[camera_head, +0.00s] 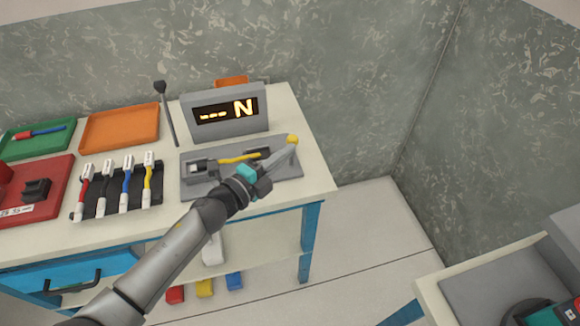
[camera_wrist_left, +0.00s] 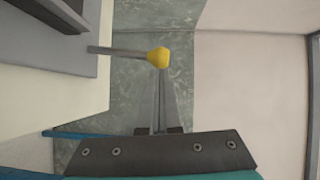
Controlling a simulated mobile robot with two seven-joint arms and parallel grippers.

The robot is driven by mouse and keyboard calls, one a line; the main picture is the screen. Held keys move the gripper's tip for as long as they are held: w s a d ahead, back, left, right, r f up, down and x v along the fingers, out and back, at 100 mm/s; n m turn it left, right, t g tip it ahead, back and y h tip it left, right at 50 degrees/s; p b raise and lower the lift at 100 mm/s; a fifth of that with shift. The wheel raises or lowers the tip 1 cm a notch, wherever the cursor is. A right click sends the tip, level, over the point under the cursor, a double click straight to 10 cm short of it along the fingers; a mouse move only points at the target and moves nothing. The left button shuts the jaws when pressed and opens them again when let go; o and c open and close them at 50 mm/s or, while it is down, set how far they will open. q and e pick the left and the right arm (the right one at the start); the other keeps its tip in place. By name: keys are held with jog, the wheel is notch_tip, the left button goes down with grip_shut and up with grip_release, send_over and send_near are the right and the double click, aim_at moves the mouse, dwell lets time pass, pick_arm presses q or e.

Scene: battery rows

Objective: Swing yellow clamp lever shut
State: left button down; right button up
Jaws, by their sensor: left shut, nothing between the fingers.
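The clamp lever ends in a yellow knob (camera_head: 292,139), at the right end of a grey fixture plate (camera_head: 200,187) on the table. In the left wrist view the knob (camera_wrist_left: 158,57) caps a grey bar (camera_wrist_left: 115,51) that runs left toward the fixture. A yellow cable (camera_head: 240,158) lies on the fixture. My left gripper (camera_head: 288,149) is shut and empty, its fingertips right at the knob. In the left wrist view the fingers (camera_wrist_left: 161,76) point at the knob; I cannot tell whether they touch it. My forearm hides part of the plate. My right gripper is not in view.
A black rack (camera_head: 88,212) of several cables is to the left, with orange (camera_head: 120,128), green (camera_head: 20,146) and red (camera_head: 57,170) trays.

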pick_arm(q)
jog(key=w+a+n+g+y+p, duration=0.1)
jog(key=w+n+g+p, duration=0.3)
jog(key=w+p, duration=0.4)
jog(key=shift+a+r+n+p, duration=0.35)
jog(key=shift+a+n+p, duration=0.15)
jog(key=shift+a, duration=0.35)
jog(key=d+r+p+v, duration=0.2)
jog(key=p+v, duration=0.5)
jog(key=v, duration=0.6)
jog(key=shift+s+r, duration=0.2)
jog(key=shift+s, duration=0.1)
